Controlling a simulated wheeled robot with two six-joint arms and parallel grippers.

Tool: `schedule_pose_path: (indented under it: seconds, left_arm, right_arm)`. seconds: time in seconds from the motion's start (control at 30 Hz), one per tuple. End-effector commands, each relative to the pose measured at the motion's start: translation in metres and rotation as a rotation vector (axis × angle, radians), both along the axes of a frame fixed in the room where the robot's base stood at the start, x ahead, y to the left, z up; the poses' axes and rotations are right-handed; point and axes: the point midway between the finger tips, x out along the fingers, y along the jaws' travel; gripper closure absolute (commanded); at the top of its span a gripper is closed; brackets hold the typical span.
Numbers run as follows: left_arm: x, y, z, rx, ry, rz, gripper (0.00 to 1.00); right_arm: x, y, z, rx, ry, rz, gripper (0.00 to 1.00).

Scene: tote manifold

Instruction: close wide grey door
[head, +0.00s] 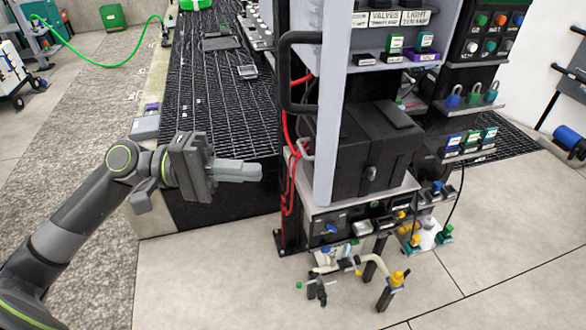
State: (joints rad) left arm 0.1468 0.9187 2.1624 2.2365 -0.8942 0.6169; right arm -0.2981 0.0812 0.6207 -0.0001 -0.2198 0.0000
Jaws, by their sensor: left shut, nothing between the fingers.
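The wide grey door (333,95) appears as a tall light grey panel at the left of the cabinet, seen nearly edge-on. It stands open, with the shelves beside it exposed. A black bar handle (285,75) is on its left side. My left gripper (262,172) comes in from the left. Its fingers are shut and empty, pointing right, below and left of the handle. In the picture there is a gap between the fingertips and the door. The door's far face is partly hidden. My right gripper is not in view.
A black box (372,150) sits on the cabinet's lower shelf. Labelled switches and padlocks (472,95) fill the right side. Red cables (290,185) hang below the handle. Pipes and valves (350,268) stand at the foot. A black grating (205,85) lies behind. The front floor is clear.

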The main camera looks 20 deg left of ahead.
Motion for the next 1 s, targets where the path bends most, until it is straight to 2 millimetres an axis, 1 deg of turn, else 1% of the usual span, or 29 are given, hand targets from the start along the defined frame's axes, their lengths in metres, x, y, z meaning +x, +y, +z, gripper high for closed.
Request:
schedule_pose_path:
  seconds: [0.03, 0.6, 0.8, 1.0]
  left_arm:
    - [0.001, -0.005, 0.003, -0.006, -0.002, -0.002, 1.00]
    - [0.013, -0.055, 0.004, -0.004, 0.000, 0.001, 1.00]
    - [0.016, -0.068, 0.003, -0.004, 0.000, 0.001, 1.00]
    - [0.017, -0.075, 0.001, -0.001, 0.000, 0.002, 1.00]
  right_arm:
    - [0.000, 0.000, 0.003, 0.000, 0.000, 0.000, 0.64]
    - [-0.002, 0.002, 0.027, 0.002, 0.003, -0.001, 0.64]
    - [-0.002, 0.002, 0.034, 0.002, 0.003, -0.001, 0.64]
    - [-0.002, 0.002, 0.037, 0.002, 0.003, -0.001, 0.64]
